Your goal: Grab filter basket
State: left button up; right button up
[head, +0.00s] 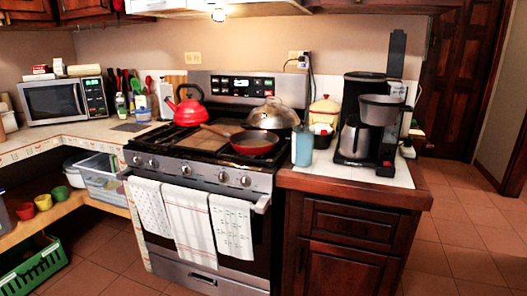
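A black coffee maker (362,88) stands on the counter to the right of the stove. A grey, tapered filter basket (381,110) sits at its upper front, above and partly in front of a steel carafe (353,140). The basket's rim faces up and its inside is too small to make out. A black upright part of the machine rises behind the basket. Neither of my grippers is in the head view, so I cannot see what they hold.
A red pan (255,143), domed steel lid (271,115) and red kettle (184,108) are on the stove. The tiled floor (463,228) right of the counter is clear.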

aim_at(322, 142)
jog(key=z, duration=1.55)
jog(key=k, duration=0.15)
jog(key=u, duration=2.85)
jog(key=i, duration=0.95)
jog(key=z, duration=0.9)
jog(key=i, duration=0.65)
jog(key=z, duration=0.6)
